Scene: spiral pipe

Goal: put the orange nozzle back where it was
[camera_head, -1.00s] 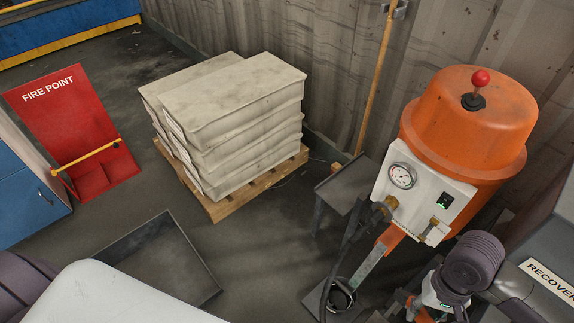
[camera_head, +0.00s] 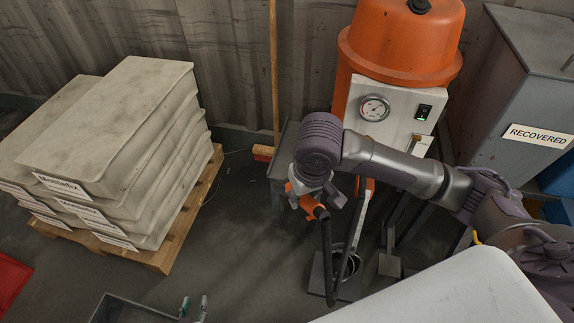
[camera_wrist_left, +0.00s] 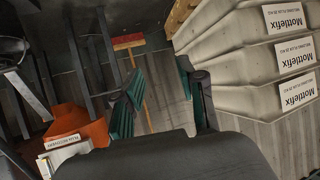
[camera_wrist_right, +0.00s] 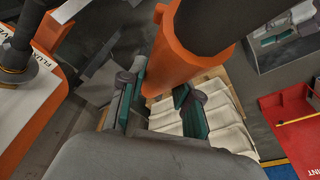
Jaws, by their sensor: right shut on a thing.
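The orange nozzle (camera_head: 313,207) is at the end of a black hose (camera_head: 327,255) that hangs down in the head view. My right gripper (camera_head: 318,192) is shut on it, in front of the grey stand and below the machine's panel. In the right wrist view the nozzle (camera_wrist_right: 172,62) is large, with a dark cylindrical part running up from it, and covers part of the space by the fingers. My left gripper (camera_head: 193,307) is at the bottom edge of the head view. In the left wrist view its fingers (camera_wrist_left: 163,100) are apart and empty.
The orange machine (camera_head: 400,40) with a gauge panel (camera_head: 395,110) stands behind my right arm. A grey stand (camera_head: 283,165) is beside it. Stacked Mottlefix bags (camera_head: 105,115) sit on a pallet (camera_head: 185,225) at left. A grey "RECOVERED" bin (camera_head: 500,100) is at right. Floor between pallet and stand is clear.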

